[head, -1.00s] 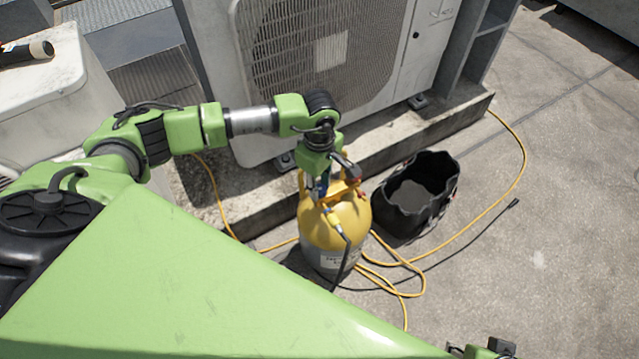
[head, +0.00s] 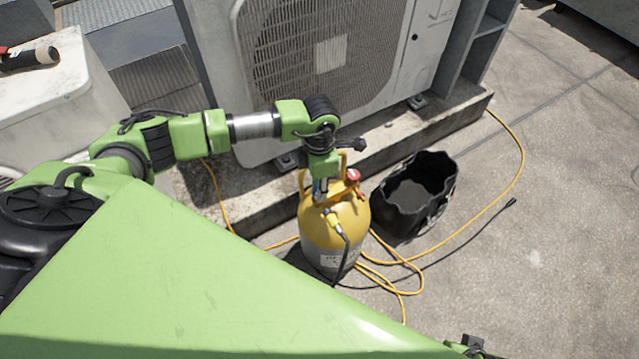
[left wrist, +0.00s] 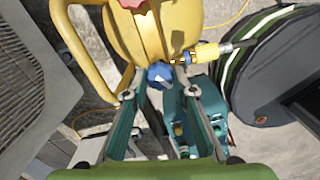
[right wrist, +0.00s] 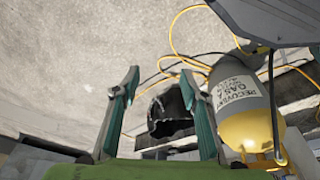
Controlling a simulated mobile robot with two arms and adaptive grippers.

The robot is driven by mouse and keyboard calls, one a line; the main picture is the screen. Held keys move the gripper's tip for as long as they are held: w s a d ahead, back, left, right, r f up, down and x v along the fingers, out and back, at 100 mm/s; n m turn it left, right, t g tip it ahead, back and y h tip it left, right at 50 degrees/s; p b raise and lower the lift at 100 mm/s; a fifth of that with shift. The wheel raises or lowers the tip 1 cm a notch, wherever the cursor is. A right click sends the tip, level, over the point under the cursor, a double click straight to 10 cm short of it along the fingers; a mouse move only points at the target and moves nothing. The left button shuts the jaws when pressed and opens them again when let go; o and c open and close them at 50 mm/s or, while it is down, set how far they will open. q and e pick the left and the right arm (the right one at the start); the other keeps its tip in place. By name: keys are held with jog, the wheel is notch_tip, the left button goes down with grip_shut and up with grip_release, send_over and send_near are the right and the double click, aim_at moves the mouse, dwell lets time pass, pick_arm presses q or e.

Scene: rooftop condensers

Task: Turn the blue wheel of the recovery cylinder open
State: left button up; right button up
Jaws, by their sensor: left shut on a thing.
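The yellow recovery cylinder (head: 336,238) stands upright on the roof floor; it also shows in the left wrist view (left wrist: 178,25) and the right wrist view (right wrist: 238,118). Its blue wheel (left wrist: 160,74) shows in the left wrist view, between the fingertips of my left gripper (left wrist: 164,88), which is shut on it. In the head view my left gripper (head: 322,190) comes down on the cylinder's top and hides the blue wheel. A red wheel (head: 353,176) sits on the same top. My right gripper (right wrist: 158,82) is open and empty, away from the cylinder.
A black open bag (head: 415,215) stands just right of the cylinder. A yellow hose (head: 480,222) and a dark cable loop over the floor. The condenser unit (head: 325,70) on its concrete ledge (head: 372,155) is close behind. The floor at right is clear.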

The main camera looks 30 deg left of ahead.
pick_arm(q)
jog(key=n+p, duration=0.3)
jog(key=n, duration=0.6)
jog(key=shift+r, duration=0.1)
jog(key=shift+n+p, duration=0.45)
jog(key=shift+n, duration=0.25)
pick_arm(e)
jog(key=s+f, duration=0.2)
jog(key=f, duration=0.4)
jog(key=s+f+g, duration=0.1)
jog(key=s+f, duration=0.2)
jog(key=f, duration=0.4)
jog(key=shift+s+d, duration=0.3)
jog(key=shift+d, duration=0.05)
pick_arm(q)
jog(key=o, duration=1.1)
notch_tip(320, 180, up, 12)
jog(key=shift+f, duration=0.1)
pick_arm(e)
jog(key=shift+s, duration=0.1)
